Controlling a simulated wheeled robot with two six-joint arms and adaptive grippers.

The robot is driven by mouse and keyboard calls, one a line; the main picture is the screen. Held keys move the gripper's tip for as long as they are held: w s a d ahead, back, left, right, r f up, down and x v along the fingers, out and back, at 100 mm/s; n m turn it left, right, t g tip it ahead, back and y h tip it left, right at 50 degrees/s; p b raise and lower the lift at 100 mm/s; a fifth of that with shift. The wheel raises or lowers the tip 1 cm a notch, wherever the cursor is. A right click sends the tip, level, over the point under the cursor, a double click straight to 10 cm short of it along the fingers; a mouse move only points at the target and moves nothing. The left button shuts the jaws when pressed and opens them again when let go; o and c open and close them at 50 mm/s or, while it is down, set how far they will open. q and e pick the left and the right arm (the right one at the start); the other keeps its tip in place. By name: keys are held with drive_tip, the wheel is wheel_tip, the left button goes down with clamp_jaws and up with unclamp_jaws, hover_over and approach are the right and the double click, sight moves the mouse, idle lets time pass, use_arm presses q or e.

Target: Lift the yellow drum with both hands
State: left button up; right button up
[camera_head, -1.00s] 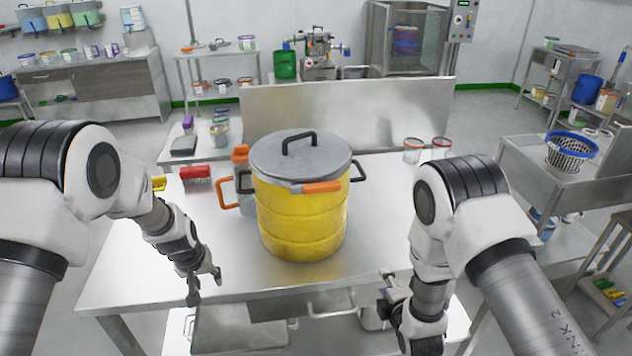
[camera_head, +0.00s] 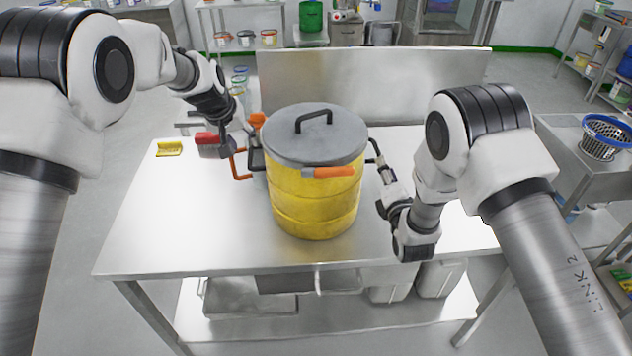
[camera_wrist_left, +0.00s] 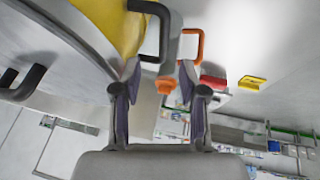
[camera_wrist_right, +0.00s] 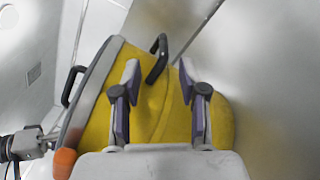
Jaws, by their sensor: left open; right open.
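The yellow drum (camera_head: 312,208) stands upright on the steel table, with a grey lid, a black top handle and an orange clasp at the front. Its black left side handle (camera_wrist_left: 163,35) shows in the left wrist view, just beyond the fingertips. My left gripper (camera_head: 237,142) is open at the drum's left. Its black right side handle (camera_wrist_right: 157,60) shows between the open fingertips of my right gripper (camera_wrist_right: 157,70), with the yellow wall behind. In the head view my right gripper (camera_head: 380,182) is close to the drum's right side. Contact cannot be told.
The steel table (camera_head: 180,225) is clear in front of the drum. An orange handle (camera_head: 236,165) and a red-topped brush (camera_head: 208,138) lie near my left gripper. A yellow item (camera_head: 169,148) is at the left edge. A steel backboard (camera_head: 400,80) rises behind the drum.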

sight(250, 153)
use_arm(q)
drive_tip(key=x, duration=0.7)
drive_tip(key=shift+w+a+f, duration=0.1)
drive_tip(key=shift+w+a, duration=0.3)
drive_tip(key=shift+w, duration=0.1)
use_arm(e)
drive_tip(key=w, duration=0.4)
drive_tip(key=w+a+f, duration=0.1)
drive_tip(key=w, duration=0.2)
use_arm(q)
drive_tip(key=shift+d+f, duration=0.1)
drive_tip(key=shift+f, duration=0.1)
use_arm(e)
drive_tip(key=shift+w+r, duration=0.1)
drive_tip(key=shift+w, duration=0.15)
use_arm(q)
drive_tip(key=shift+s+d, duration=0.1)
drive_tip(key=shift+s, duration=0.05)
use_arm(e)
drive_tip(key=shift+d+r, duration=0.1)
drive_tip(key=shift+r, duration=0.05)
use_arm(q)
drive_tip(key=shift+f, duration=0.1)
use_arm(e)
drive_tip(key=shift+w, duration=0.1)
use_arm(q)
clamp_jaws()
use_arm(e)
clamp_jaws()
